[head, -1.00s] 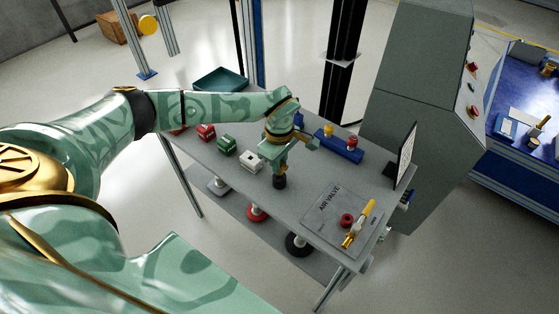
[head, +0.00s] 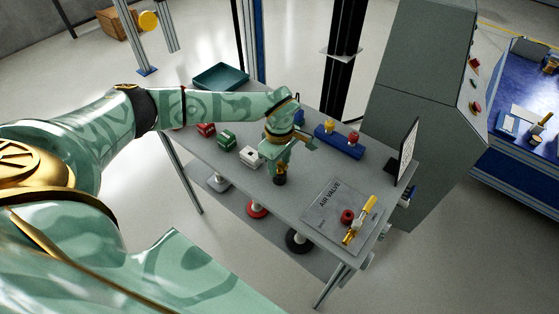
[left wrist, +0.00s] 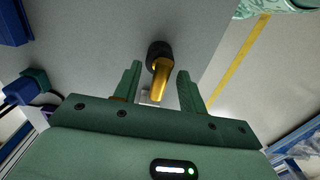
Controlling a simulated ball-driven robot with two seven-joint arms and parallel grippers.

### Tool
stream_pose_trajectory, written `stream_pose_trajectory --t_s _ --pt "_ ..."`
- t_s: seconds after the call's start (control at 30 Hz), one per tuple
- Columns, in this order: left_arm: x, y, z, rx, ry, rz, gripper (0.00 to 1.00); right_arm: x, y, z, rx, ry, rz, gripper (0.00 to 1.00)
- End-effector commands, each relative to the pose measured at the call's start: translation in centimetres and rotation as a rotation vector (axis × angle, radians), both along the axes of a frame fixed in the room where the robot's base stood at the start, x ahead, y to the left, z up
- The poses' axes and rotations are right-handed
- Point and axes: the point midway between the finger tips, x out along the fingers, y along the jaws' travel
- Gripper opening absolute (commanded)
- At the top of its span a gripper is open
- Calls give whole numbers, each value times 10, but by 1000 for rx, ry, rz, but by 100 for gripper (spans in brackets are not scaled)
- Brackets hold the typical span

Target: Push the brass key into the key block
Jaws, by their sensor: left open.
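In the left wrist view a brass piece (left wrist: 160,78), which looks like the key, rises from a round black part (left wrist: 159,52). It lies between the two fingers of my left gripper (left wrist: 159,68), with gaps at both sides. In the head view my left gripper (head: 282,163) points down over the bench, and the black part (head: 280,180) shows below it; the brass is mostly hidden there. A white block (head: 251,156) with a dark mark on top stands left of the gripper. I cannot tell for sure which piece is the key block. My right gripper is not in view.
Green (head: 226,141) and red (head: 205,130) blocks line the bench's left side. A blue holder (head: 338,146) with yellow and red tops stands behind the gripper. An air valve plate (head: 328,212) with a yellow-handled valve lies at right. A teal tray (head: 221,76) is at the back.

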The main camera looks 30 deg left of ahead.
Motion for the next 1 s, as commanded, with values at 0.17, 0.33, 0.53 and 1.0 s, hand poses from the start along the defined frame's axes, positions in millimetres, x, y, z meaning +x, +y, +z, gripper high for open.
stream_pose_trajectory --t_s 0.17,0.33,0.53,1.0 --pt "1 0 15 0 -3 0 41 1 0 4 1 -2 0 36" --pt "1 0 56 1 -6 -1 41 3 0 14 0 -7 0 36" --pt "1 0 111 1 -6 -1 41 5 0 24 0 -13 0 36" --pt "0 0 163 0 0 0 41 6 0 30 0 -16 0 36"
